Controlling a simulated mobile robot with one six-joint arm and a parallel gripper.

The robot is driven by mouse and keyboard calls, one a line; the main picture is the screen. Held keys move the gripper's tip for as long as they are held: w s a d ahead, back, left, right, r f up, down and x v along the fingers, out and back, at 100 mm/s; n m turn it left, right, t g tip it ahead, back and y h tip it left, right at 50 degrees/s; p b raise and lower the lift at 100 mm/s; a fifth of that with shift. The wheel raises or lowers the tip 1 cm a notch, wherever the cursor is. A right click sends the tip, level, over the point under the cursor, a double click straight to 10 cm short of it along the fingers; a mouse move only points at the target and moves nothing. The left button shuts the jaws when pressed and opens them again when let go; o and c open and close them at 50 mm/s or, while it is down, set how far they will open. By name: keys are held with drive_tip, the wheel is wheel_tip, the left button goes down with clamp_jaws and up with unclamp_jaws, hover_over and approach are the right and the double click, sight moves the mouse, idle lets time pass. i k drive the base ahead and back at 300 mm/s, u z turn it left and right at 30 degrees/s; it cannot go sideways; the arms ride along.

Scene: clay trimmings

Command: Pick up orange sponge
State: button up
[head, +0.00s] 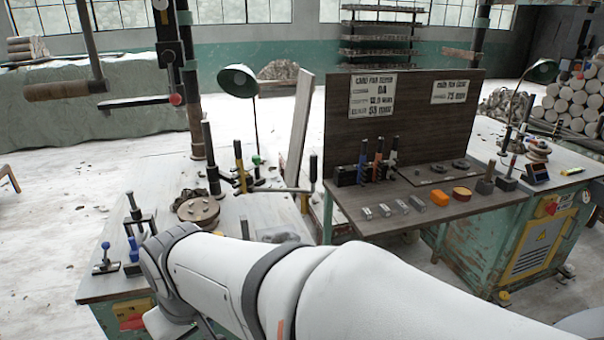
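A small orange block (439,198), which looks like the orange sponge, lies on the dark wooden bench top (420,214) right of centre. It sits just left of a round red and yellow piece (462,194). My white arm crosses the lower part of the head view and bends down at the left. My gripper is not visible; the end of the arm is hidden or out of frame. Nothing visible touches the orange block.
Several metal blocks (401,206) line the bench's front edge. Upright tools (378,160) stand behind, before a dark board (400,110) with signs. A left bench (160,220) holds a round wooden disc (198,210), clamps and a green lamp (238,81).

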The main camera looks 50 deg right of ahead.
sight(440, 199)
drive_tip(key=z, duration=2.5)
